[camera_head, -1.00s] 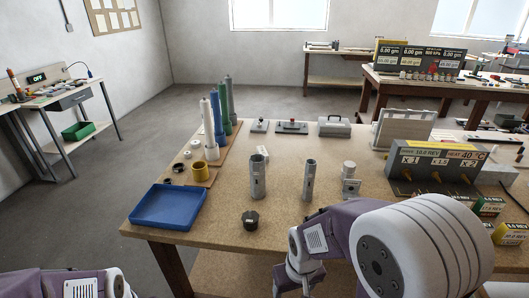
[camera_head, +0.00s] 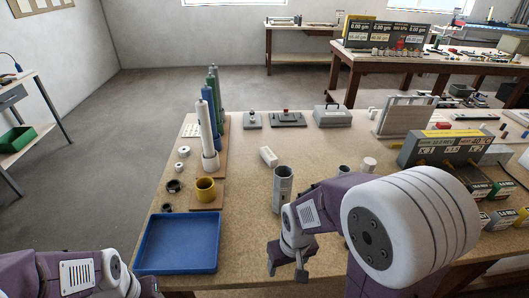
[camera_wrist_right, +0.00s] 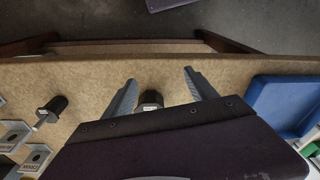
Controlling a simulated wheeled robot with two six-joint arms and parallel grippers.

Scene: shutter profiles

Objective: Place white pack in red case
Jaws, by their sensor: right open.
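A small white pack-like block (camera_head: 268,156) lies on the workbench (camera_head: 240,170), behind a grey metal cylinder (camera_head: 283,188). My right gripper (camera_head: 286,272) hangs at the bench's front, well in front of the white block. In the right wrist view its two fingers (camera_wrist_right: 160,85) are apart, with a black knob (camera_wrist_right: 151,98) showing between them, not visibly gripped. My left arm shows at lower left; its gripper is out of frame.
A blue tray (camera_head: 180,243) sits at the front left corner. A yellow cup (camera_head: 205,188) and tall coloured tubes (camera_head: 209,115) stand behind it. A grey dispenser (camera_head: 452,152) stands on the right. The bench's middle back is fairly clear. My right arm hides the front right.

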